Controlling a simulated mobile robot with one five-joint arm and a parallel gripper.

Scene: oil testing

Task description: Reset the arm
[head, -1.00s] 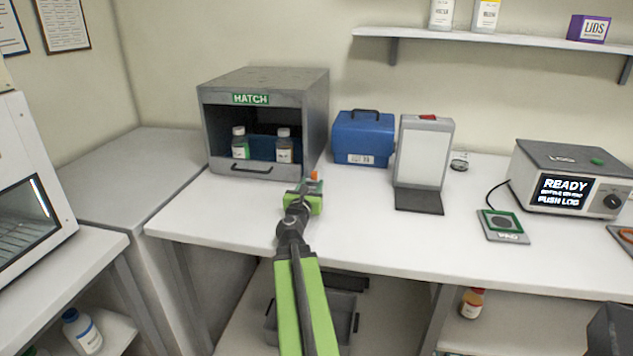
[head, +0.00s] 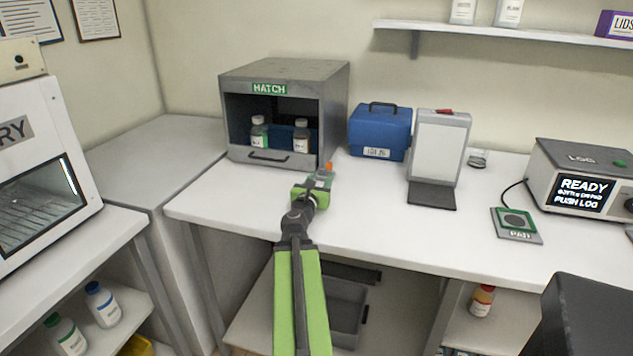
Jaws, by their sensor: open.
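My gripper (head: 326,172) is at the end of my green and black arm, which reaches forward over the white bench (head: 380,215). It is open, with an orange fingertip showing, and nothing is seen in it. It is in front of the right side of the grey hatch box (head: 337,95). In the open hatch stand a bottle with a green-marked label (head: 259,133) and a dark bottle with a white label (head: 301,137). Both are upright and apart from my gripper.
A blue case (head: 380,132), a white panel on a stand (head: 438,150), a pad (head: 516,226) and a log device (head: 585,180) stand to the right on the bench. A white oven-like cabinet (head: 35,150) is at left. The front middle of the bench is clear.

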